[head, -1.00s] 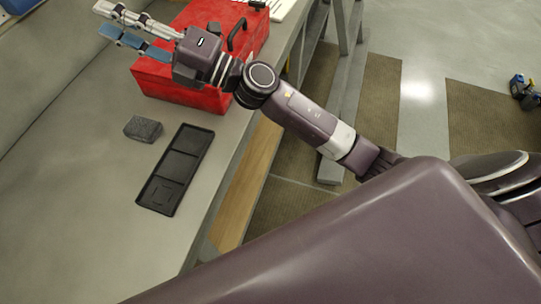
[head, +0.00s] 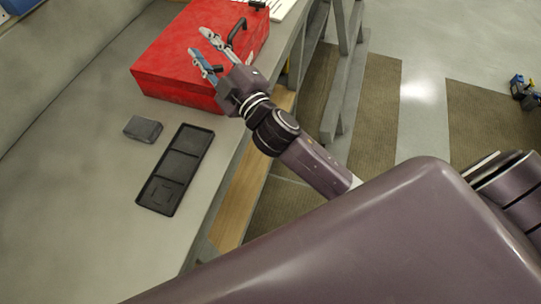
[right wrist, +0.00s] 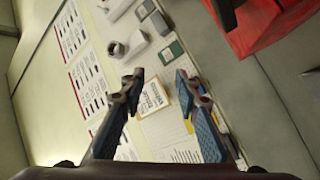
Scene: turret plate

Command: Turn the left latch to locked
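A red toolbox (head: 165,62) lies on the workbench in the head view, with a black handle (head: 237,33) at its right edge. A small black fitting (head: 258,4) shows near its far right corner; I cannot tell whether it is a latch or how it is turned. The left latch cannot be made out; my gripper covers part of the near right side. My right gripper (head: 198,41) is open and empty, over the box and left of the handle. In the right wrist view, its open fingers (right wrist: 160,82) have nothing between them, and the red box (right wrist: 266,24) is at upper right. My left gripper is out of view.
A black divided tray (head: 163,187) and a small grey block (head: 143,129) lie on the bench nearer than the box. The bench's right edge drops to a wooden lower shelf (head: 234,205). The wrist view shows printed sheets (right wrist: 75,35) and small boxes (right wrist: 170,50).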

